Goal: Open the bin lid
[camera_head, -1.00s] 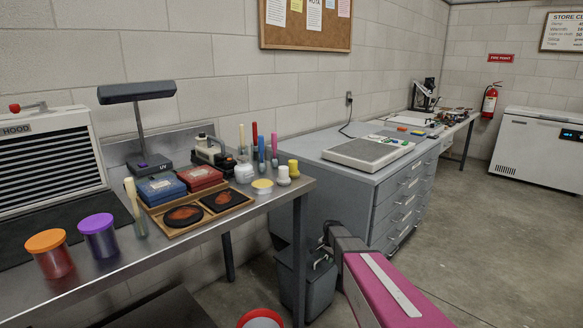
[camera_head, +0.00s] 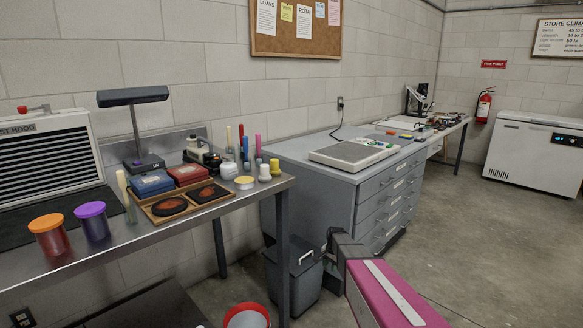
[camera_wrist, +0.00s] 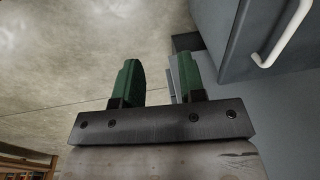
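A dark grey bin with a lid (camera_head: 304,251) stands on the floor between the steel table and the grey drawer cabinet in the head view. Its lid looks closed; my arm covers part of its right side. In the wrist view my gripper (camera_wrist: 157,72) has two green fingers set apart, with nothing between them. Floor shows behind the left finger, and a grey surface is near the right finger. I cannot clearly make out the bin in the wrist view. My gripper's fingers do not show in the head view.
The grey drawer cabinet (camera_head: 340,205) stands just behind the bin. The steel table (camera_head: 150,238), with jars and trays on it, is to the left; its leg is close to the bin. A red-rimmed round container (camera_head: 247,308) is in front. The floor (camera_head: 480,230) to the right is clear.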

